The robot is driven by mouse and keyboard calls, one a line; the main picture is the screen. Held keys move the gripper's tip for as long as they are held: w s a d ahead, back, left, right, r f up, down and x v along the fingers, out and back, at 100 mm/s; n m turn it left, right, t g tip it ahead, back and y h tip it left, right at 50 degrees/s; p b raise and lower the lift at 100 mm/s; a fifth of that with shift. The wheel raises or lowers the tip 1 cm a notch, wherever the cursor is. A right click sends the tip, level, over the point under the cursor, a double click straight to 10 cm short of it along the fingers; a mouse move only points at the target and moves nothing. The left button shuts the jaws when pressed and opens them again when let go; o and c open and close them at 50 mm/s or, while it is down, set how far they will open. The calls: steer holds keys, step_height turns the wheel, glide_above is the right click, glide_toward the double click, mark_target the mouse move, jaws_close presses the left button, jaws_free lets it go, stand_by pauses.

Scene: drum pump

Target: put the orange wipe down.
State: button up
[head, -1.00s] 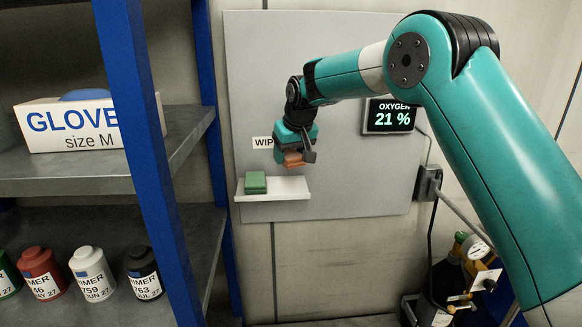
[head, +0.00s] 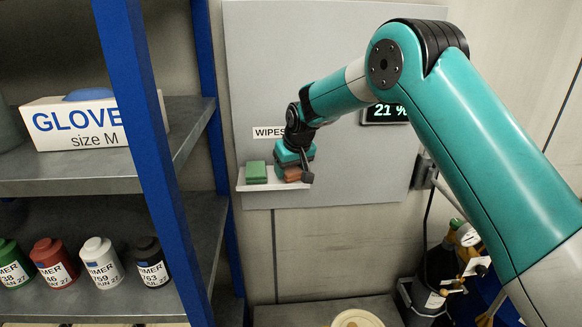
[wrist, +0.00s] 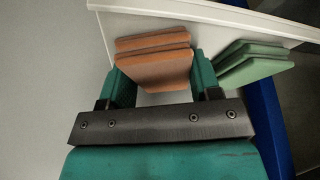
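The orange wipe (head: 292,174) is a folded, layered pad. It is at the white wall shelf (head: 262,187), to the right of the green wipe (head: 256,172). My gripper (head: 295,168) is over the shelf with its fingers on either side of the orange wipe. In the wrist view, the orange wipe (wrist: 155,62) lies between the two teal fingers of my gripper (wrist: 163,82), with no clear gap at either side. The green wipe (wrist: 250,63) is just beyond the right finger. The underside of the orange wipe is hidden, so its contact with the shelf is hard to tell.
A label reading WIPES (head: 268,132) is on the grey panel above the shelf. A blue-framed rack (head: 150,150) with a glove box (head: 75,122) and several bottles stands at left. The oxygen display (head: 385,112) is partly behind my arm.

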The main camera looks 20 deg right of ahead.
steer(key=o, duration=0.4)
steer(key=shift+o, duration=0.2)
steer(key=shift+r, duration=0.3)
steer(key=a+b+v, duration=0.1)
steer(key=b+v, duration=0.3)
steer(key=v, duration=0.8)
steer(key=s+a+f+n+g+y, duration=0.1)
steer(key=s+a+n+g, duration=0.1)
steer(key=s, duration=1.8)
steer(key=s+a+f+n+g+y, duration=0.2)
steer(key=s, duration=1.8)
steer(key=shift+a+n+g, duration=0.2)
steer(key=shift+n+g, duration=0.1)
steer(key=shift+n, duration=0.1)
